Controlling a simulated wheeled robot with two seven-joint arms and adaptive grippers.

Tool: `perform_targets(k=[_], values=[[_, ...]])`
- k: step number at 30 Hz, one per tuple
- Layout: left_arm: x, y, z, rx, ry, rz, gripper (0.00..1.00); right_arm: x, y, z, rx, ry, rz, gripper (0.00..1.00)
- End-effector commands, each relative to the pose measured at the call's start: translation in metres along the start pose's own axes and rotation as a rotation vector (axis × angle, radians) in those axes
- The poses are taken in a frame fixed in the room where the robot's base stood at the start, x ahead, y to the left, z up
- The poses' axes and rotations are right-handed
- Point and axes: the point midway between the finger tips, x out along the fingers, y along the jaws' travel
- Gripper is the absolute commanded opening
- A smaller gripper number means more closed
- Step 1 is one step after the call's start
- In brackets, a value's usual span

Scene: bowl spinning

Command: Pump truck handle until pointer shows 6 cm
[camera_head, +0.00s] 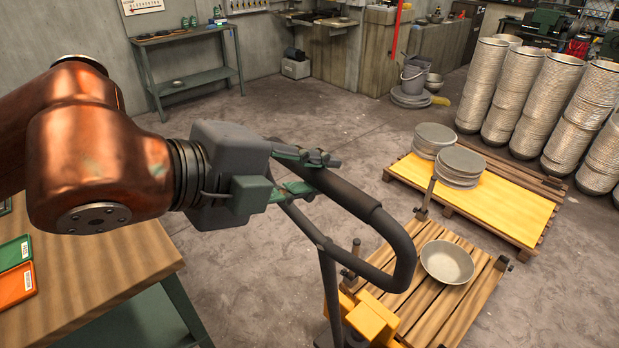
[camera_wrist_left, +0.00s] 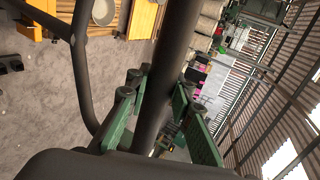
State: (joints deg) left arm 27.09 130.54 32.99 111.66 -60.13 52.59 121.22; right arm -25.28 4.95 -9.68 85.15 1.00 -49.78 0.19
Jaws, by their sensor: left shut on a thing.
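The truck handle (camera_head: 404,245) is a dark loop of thick tube, rising from the yellow pump truck (camera_head: 372,318) at the bottom of the head view. My left gripper (camera_head: 318,172), with green fingers, is shut on the upper left bar of the loop. In the left wrist view the handle (camera_wrist_left: 162,85) runs between the fingers (camera_wrist_left: 157,120). My right gripper is not in view.
A wooden workbench (camera_head: 90,275) with green and orange trays stands at lower left. Tall bowl stacks (camera_head: 545,105) stand at right. The concrete floor (camera_head: 260,270) is open between bench and truck.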

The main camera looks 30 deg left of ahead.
Motion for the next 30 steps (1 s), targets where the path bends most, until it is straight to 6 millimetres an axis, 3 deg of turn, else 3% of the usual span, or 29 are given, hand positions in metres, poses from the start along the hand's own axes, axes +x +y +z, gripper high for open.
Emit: perform_targets(k=[1, 16, 21, 30], values=[[0.012, -0.004, 0.002, -0.001, -0.005, 0.001, 0.05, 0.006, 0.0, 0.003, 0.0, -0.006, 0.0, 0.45], [0.081, -0.05, 0.001, 0.0, -0.003, 0.001, 0.05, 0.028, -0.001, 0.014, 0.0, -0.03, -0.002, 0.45], [0.089, -0.057, 0.0, 0.001, -0.001, -0.001, 0.05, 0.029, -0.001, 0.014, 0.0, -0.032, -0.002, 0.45], [0.086, -0.058, 0.0, 0.001, 0.0, -0.004, 0.05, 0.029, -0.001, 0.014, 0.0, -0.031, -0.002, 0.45]])
